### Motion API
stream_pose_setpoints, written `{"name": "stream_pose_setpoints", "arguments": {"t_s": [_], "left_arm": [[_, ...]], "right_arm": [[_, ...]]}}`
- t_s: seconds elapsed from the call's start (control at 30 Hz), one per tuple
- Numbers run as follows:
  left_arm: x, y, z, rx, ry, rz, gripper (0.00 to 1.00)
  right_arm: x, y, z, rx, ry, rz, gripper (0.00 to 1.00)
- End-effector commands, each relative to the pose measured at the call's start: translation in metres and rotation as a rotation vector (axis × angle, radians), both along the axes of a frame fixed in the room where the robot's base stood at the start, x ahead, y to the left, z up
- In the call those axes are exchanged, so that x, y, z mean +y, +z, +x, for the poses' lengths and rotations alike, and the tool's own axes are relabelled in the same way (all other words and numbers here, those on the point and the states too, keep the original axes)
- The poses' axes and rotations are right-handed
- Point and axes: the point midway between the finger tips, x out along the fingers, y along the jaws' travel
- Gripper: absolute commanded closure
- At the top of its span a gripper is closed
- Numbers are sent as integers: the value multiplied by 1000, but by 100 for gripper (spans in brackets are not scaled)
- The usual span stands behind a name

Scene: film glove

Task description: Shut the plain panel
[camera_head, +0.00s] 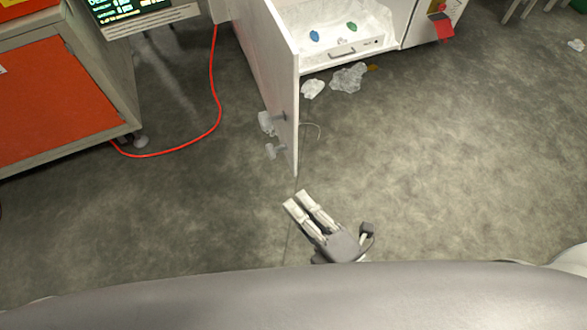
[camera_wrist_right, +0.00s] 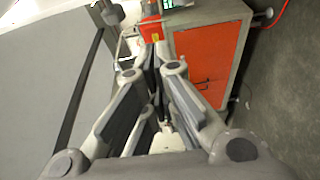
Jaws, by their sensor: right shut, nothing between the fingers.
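The plain panel (camera_head: 264,60) is a white door that stands open at the left side of a white cabinet. It sticks out towards me, with a handle (camera_head: 283,117) near its free end. My right gripper (camera_head: 296,199) is shut and empty. In the head view it appears just below the panel's near lower corner, with a small gap in the picture. Its shut fingers also show in the right wrist view (camera_wrist_right: 156,58). I cannot tell whether the large grey surface at the left of the wrist view is the panel. My left gripper is not in view.
The white cabinet's open inside (camera_head: 340,22) holds blue and green round items. Crumpled clear film (camera_head: 349,78) lies on the floor before it. A red cable (camera_head: 219,95) runs on the floor at left, by an orange-fronted cabinet (camera_head: 55,100).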

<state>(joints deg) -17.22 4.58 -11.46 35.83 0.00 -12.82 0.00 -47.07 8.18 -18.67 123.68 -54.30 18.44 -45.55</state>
Motion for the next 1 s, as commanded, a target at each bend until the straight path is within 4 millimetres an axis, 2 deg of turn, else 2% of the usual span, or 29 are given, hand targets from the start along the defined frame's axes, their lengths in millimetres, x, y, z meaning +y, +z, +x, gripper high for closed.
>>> {"name": "stream_pose_setpoints", "arguments": {"t_s": [0.13,0.27,0.73,0.83,1.0], "left_arm": [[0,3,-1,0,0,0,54],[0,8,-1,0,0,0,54],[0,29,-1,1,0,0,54],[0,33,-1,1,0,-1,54],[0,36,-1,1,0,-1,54]], "right_arm": [[6,2,5,-8,9,-1,100],[15,3,19,-9,8,-1,100],[58,4,84,-7,5,0,100],[40,2,86,-3,5,-4,100],[23,1,91,-3,5,-1,100]]}}
